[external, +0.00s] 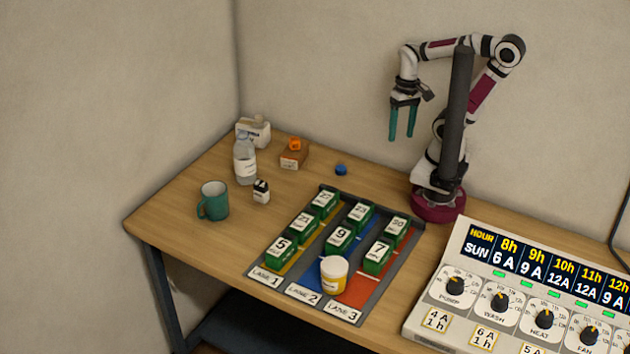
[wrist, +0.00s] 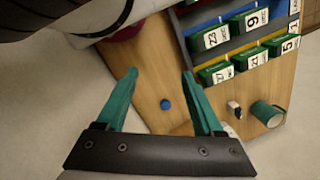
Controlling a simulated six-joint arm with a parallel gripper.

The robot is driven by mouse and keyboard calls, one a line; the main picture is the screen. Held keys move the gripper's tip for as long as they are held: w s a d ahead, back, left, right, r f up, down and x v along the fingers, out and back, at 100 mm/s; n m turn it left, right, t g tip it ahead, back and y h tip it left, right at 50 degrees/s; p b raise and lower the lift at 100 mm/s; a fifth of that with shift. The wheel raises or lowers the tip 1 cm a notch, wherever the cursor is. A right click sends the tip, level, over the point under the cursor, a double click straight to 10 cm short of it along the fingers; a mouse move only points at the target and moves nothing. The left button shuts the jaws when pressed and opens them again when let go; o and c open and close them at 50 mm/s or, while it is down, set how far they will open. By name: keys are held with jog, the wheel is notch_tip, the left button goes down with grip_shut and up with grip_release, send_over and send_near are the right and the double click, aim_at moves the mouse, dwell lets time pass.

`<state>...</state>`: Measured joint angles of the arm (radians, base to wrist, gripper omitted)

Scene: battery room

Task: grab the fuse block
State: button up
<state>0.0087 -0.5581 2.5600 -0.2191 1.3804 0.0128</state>
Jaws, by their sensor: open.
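No item is clearly labelled as the fuse block, and I cannot tell for sure which it is. A small orange piece (external: 295,144) sits on a brown block (external: 292,158) at the back of the table. A small black-and-white block (external: 261,191) stands between the mug and the tray; it also shows in the wrist view (wrist: 234,109). My gripper (external: 401,138) is open and empty, pointing down high above the table, right of these items. In the wrist view my gripper's teal fingers (wrist: 160,73) are spread apart, and the gripper hides most of the brown block.
A grey tray (external: 274,277) with lanes holds several numbered green blocks and a white-and-yellow tub (external: 334,274). A teal mug (external: 213,201), clear bottle (external: 244,162), white container (external: 253,131) and blue cap (external: 341,169) stand around. A control panel (external: 520,290) fills the right.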

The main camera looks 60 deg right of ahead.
dwell(0.4)
jog(key=shift+c, duration=0.5)
jog(key=n+t+h, duration=0.2)
jog(key=n+t, duration=0.3)
jog(key=t, duration=0.8)
send_over(256, 185)
jog(key=f, duration=1.2)
jog(key=shift+s+d, duration=0.2)
jog(key=shift+d, duration=0.15)
jog(key=shift+t+h, duration=0.3)
notch_tip(256, 185, down, 7)
jog(key=shift+f, duration=0.1)
jog(key=x, duration=0.3)
grip_shut()
